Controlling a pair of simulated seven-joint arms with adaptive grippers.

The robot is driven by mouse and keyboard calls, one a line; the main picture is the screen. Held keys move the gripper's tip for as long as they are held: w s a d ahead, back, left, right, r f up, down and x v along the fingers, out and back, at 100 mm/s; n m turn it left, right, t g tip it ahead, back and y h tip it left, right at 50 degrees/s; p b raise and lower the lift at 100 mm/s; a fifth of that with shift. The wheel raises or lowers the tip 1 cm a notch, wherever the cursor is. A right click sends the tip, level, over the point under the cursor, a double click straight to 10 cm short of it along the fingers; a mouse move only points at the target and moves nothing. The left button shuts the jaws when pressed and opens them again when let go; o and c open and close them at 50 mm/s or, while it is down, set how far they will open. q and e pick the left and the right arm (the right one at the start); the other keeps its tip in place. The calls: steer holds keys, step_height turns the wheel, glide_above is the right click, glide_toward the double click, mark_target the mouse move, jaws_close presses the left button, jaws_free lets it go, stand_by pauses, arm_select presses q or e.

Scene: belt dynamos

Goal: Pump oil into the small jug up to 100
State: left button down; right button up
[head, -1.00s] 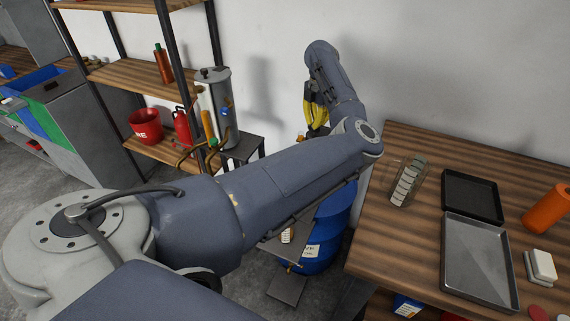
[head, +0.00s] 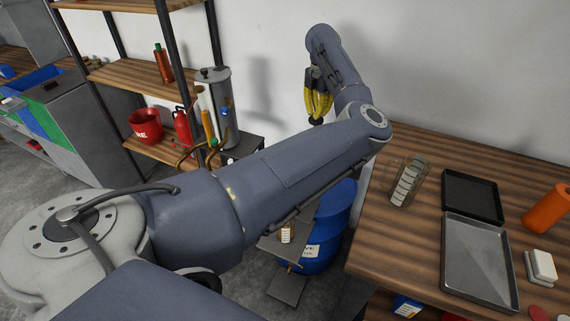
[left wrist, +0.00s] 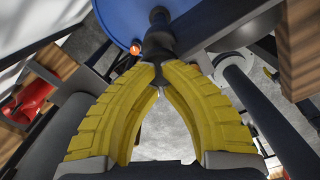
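The blue drum (head: 335,218) stands on the floor left of the workbench, partly hidden behind my left arm. A small jug (head: 287,233) with a pale scale stands on a plate beside the drum. Its level is too small to read. My left gripper (head: 317,120), with yellow fingers, is raised above the drum. In the left wrist view its fingertips (left wrist: 158,72) close together around a dark pump handle (left wrist: 161,45), over the blue drum top (left wrist: 118,12). My arm hides most of the pump in the head view. My right gripper is not in view.
On the workbench (head: 430,150) stand a clear jug with a scale (head: 407,183), a black tray (head: 472,196), a metal tray (head: 478,262) and an orange bottle (head: 546,208). A shelf (head: 135,76) stands at the left, with a red bucket (head: 146,125).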

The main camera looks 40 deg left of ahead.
arm_select(q)
steer(key=shift+r, duration=1.8)
step_height(320, 180, up, 12)
steer(key=c, duration=2.2)
jaws_free()
steer(key=shift+f, duration=6.85)
